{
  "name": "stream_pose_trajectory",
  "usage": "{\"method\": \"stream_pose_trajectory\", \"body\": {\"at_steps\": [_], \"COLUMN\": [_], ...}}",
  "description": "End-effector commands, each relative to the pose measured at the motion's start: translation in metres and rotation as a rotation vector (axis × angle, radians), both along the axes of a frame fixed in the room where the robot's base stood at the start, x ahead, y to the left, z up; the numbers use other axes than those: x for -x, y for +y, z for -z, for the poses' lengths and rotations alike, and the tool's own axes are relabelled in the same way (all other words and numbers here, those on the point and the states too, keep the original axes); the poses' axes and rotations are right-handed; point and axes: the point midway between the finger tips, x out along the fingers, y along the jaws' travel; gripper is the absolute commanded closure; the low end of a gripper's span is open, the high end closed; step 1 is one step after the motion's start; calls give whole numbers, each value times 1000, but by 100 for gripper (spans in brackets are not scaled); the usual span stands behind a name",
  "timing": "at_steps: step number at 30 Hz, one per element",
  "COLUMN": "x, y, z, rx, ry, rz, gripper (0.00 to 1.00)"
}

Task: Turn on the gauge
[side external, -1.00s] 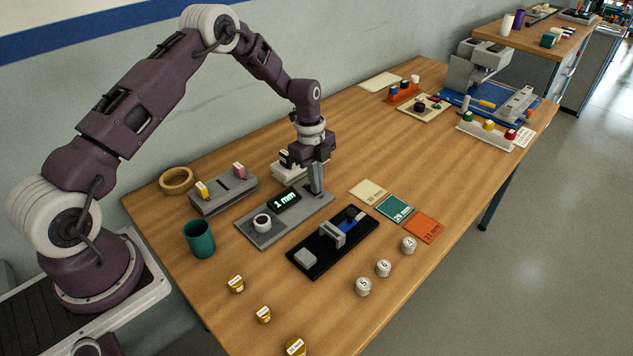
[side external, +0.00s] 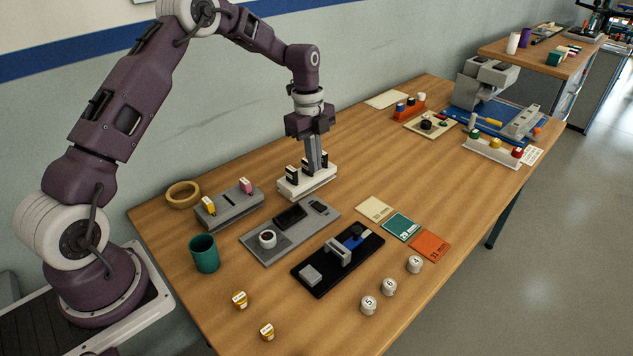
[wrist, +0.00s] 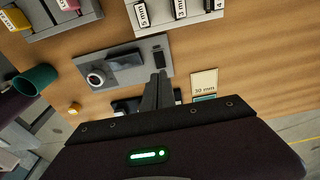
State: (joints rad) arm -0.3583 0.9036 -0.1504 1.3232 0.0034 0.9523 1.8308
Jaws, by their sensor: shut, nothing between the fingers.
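The gauge is a grey plate (side external: 263,243) with a small display (side external: 290,216), a round white-rimmed dark dial (side external: 267,239) and a dark switch (side external: 318,207) at its far right end. The display is dark and shows no reading. In the wrist view the gauge plate (wrist: 105,80) lies beyond the fingers, with its dark display (wrist: 126,59) and switch (wrist: 159,58). My gripper (side external: 318,171) is shut and empty, pointing down. It is above the switch end of the gauge and apart from it. In the wrist view the fingertips (wrist: 160,74) overlap the plate's edge near the switch.
A white holder (side external: 308,187) with black pieces labelled in mm stands behind the gauge. A grey holder (side external: 229,210) and a green cup (side external: 205,254) are at left. A black fixture (side external: 320,272), cards (side external: 402,227) and numbered weights (side external: 389,287) lie in front.

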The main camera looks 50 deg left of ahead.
Motion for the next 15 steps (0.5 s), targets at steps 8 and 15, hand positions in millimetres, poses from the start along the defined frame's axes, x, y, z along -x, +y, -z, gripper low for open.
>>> {"method": "stream_pose_trajectory", "body": {"at_steps": [8,15], "x": [0,0], "y": [4,4], "z": [-33,-35], "rx": [-1,0], "ry": [1,1], "rz": [0,0], "gripper": [100,100]}}
